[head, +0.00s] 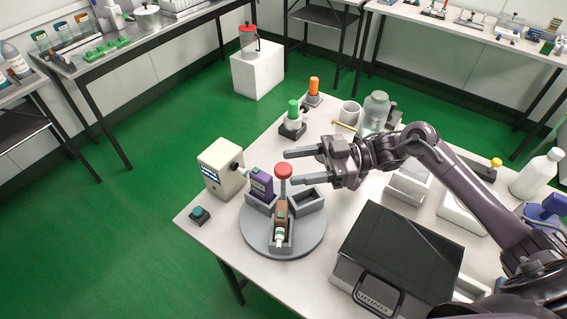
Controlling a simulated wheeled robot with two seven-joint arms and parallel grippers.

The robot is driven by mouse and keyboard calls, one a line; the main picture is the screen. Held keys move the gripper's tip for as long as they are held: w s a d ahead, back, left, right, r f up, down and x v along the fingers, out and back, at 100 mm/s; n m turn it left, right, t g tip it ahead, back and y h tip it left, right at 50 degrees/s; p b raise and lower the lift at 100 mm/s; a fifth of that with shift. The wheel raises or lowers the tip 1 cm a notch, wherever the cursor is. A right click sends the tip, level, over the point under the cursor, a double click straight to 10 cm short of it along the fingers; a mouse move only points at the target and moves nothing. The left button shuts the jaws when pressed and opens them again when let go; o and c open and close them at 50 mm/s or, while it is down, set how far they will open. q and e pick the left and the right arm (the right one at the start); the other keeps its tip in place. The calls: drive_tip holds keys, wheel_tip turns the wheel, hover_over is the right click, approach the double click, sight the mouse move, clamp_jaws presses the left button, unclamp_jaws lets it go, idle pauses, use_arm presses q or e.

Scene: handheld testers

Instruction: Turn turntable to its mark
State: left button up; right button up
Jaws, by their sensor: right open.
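The turntable (256,243) is a round grey disc near the left front of the white table. It carries several grey open holders. One holds a purple handheld tester (262,184), another a brown tester (281,214), and the one on the right looks empty. A post with a red knob (284,170) rises from the middle. I cannot make out a mark. My right gripper (301,164) comes in from the right, its fingers apart and pointing left, close to the red knob in the picture. Whether it touches the knob is unclear. My left gripper is not in view.
A beige device (221,168) stands left of the turntable, with a dark button box (200,215) in front. A black-lidded case (398,250) sits to the right. Green (292,119) and orange (314,90) handled items and a glass jar (375,112) stand behind.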

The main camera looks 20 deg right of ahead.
sight(283, 168)
drive_tip(key=shift+w+a+p, duration=0.15)
drive_tip(key=shift+a, duration=0.75)
drive_tip(key=shift+w+a+p, duration=0.1)
drive_tip(key=shift+a+p, duration=0.05)
drive_tip(key=shift+a, duration=0.75)
